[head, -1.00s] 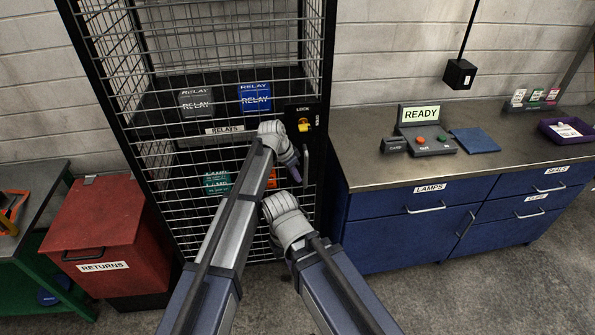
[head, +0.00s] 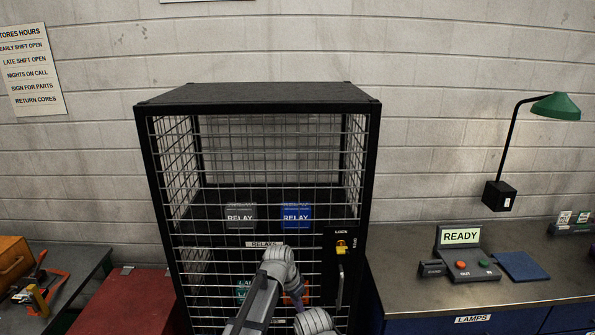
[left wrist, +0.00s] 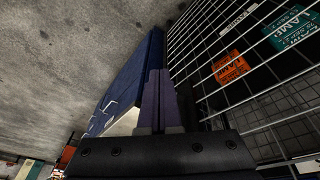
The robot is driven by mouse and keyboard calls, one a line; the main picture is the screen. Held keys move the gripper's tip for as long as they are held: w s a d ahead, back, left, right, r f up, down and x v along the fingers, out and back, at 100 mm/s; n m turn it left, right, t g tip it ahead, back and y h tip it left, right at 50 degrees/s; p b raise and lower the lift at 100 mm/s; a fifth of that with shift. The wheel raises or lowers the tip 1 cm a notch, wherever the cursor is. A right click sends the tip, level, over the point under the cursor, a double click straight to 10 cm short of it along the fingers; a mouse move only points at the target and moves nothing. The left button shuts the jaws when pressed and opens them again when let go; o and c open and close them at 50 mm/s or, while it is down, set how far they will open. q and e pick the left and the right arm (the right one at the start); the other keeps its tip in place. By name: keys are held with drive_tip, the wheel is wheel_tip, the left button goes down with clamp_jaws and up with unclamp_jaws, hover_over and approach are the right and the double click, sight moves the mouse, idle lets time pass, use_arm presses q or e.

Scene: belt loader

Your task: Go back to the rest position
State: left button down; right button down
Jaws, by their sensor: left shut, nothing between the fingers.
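My left gripper (head: 298,301) is low in the head view, in front of the lower part of a black wire cage (head: 262,107). Only a small purple part of it shows there, partly behind my own arm links. In the left wrist view its two fingers (left wrist: 161,76) are together with nothing between them, and the cage mesh rises close on the right. Part of my other arm shows at the bottom edge of the head view; its gripper is not visible.
The cage holds a grey relay box (head: 240,216) and a blue relay box (head: 297,215). Its lock (head: 341,247) and door handle (head: 340,286) are at the right. A counter (head: 415,290) with a READY panel (head: 461,236) stands right; a red returns bin (head: 125,303) stands left.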

use_arm(q)
drive_tip(key=s+a+n+y, duration=0.3)
drive_tip(key=s+a+n, duration=0.6)
drive_tip(key=s+a, duration=0.9)
drive_tip(key=s+d+f+m+g+y+b, duration=0.1)
drive_tip(key=s+d+f+m+b, duration=0.2)
drive_tip(key=d, duration=0.7)
drive_tip(key=shift+s+d+f+m+g+b, duration=0.3)
drive_tip(key=shift+s+f+g+b, duration=0.1)
drive_tip(key=shift+s+f+b, duration=1)
drive_tip(key=c, duration=1.6)
unclamp_jaws()
drive_tip(key=shift+s+f, duration=0.15)
